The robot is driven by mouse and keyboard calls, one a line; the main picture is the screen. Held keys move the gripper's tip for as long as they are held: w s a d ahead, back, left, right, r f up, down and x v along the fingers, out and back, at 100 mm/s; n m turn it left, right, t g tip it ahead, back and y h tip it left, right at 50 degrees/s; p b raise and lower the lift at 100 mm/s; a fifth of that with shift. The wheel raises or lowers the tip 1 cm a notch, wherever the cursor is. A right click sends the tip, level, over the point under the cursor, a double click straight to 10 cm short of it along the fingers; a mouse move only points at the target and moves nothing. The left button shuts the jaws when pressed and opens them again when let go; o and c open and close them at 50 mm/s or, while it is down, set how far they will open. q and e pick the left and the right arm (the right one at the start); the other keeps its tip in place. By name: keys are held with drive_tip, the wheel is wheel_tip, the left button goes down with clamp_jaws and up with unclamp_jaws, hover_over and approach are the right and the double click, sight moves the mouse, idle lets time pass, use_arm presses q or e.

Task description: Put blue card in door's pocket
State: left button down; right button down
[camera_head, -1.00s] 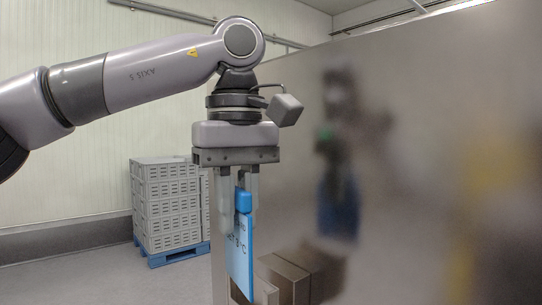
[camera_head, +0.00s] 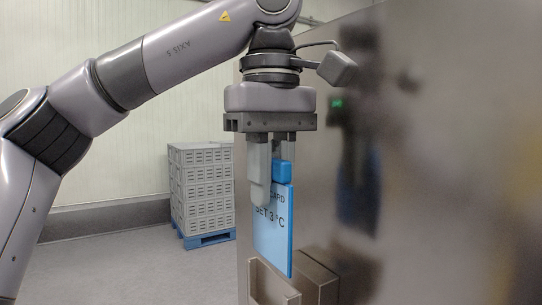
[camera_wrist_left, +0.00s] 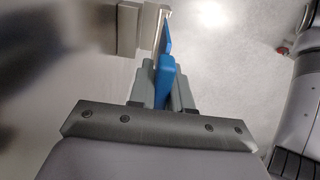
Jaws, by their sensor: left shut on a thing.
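My left gripper (camera_head: 270,178) is shut on the blue card (camera_head: 273,228) by its darker blue top tab. The card hangs upright below the fingers, with dark text reading "CARD" and "SET 3 °C". The metal pocket (camera_head: 272,287) is at the bottom of the head view, on the shiny steel door (camera_head: 400,150). The card's lower edge is just above the pocket. My right gripper is not in view.
Grey crates (camera_head: 203,195) are stacked on a blue pallet (camera_head: 207,240) against the far wall at left. A box-shaped metal part (camera_head: 318,278) sticks out from the door beside the pocket. The floor (camera_head: 120,265) on the left is clear.

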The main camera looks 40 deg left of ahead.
sight(271, 262)
use_arm(q)
drive_tip(key=shift+f, duration=0.3)
drive_tip(key=shift+f, duration=0.2)
idle(0.4)
drive_tip(key=shift+f+b, duration=2.85)
drive_tip(key=shift+f, duration=1.2)
drive_tip(key=shift+r, duration=0.15)
drive_tip(key=c, duration=1)
unclamp_jaws()
drive_tip(key=shift+r+p, duration=2.15)
drive_tip(key=shift+r, duration=1.4)
